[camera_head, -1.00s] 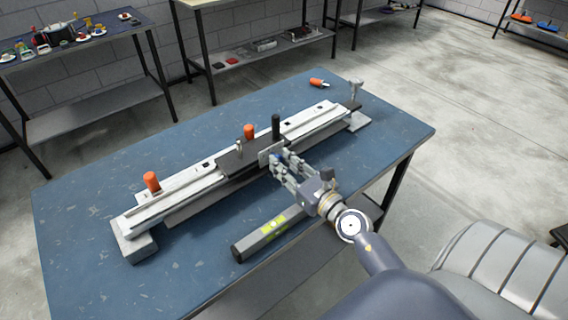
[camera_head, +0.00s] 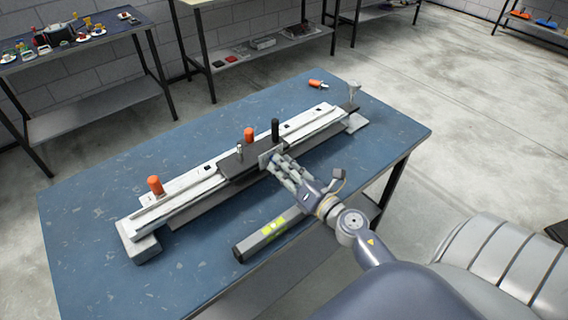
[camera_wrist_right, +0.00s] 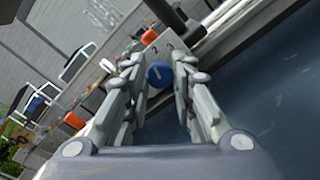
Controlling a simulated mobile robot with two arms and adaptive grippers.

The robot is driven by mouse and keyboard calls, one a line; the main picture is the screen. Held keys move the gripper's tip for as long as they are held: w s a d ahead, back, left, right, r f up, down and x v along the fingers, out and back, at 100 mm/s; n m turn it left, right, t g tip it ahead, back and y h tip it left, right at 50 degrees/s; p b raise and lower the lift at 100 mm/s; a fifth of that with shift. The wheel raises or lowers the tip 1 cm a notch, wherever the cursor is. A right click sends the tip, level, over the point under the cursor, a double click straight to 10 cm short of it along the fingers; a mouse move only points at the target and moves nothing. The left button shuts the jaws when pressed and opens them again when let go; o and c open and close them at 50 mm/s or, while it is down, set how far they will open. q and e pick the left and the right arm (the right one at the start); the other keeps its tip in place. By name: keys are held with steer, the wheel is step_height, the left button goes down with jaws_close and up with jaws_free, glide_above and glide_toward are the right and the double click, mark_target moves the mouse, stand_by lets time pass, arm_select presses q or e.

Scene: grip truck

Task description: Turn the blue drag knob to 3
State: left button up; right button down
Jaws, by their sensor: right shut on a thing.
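The blue drag knob (camera_wrist_right: 159,74) shows in the right wrist view as a round blue face on a grey plate (camera_wrist_right: 168,44), between the fingers of my right gripper (camera_wrist_right: 160,72). My right gripper is shut on it. In the head view, my right gripper (camera_head: 275,161) reaches the small upright plate at the front of the dark carriage (camera_head: 240,163), and its fingers hide the knob. The carriage sits on a long white rail (camera_head: 185,185). I cannot read a number on the knob. My left gripper is not in view.
The rail lies across a blue table (camera_head: 100,210). Orange knobs stand at the rail's left end (camera_head: 155,185) and behind the carriage (camera_head: 249,134). A black post (camera_head: 275,130) rises from the carriage. A dark bar with a yellow-green label (camera_head: 262,238) lies near the front edge.

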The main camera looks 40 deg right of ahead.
steer(key=m+p, duration=0.1)
steer(key=m, duration=0.3)
steer(key=shift+r+m+p, duration=0.1)
steer(key=shift+m+p, duration=0.2)
steer(key=shift+p, duration=0.05)
steer(key=shift+m+p, duration=0.6)
steer(key=shift+m, duration=1.4)
steer(key=c, duration=1.3)
jaws_free()
steer(key=shift+w+f, duration=0.1)
steer(key=shift+f, duration=0.1)
steer(key=shift+c, duration=0.2)
steer(key=s, duration=0.8)
steer(key=s+d, duration=0.1)
steer(key=s, duration=0.3)
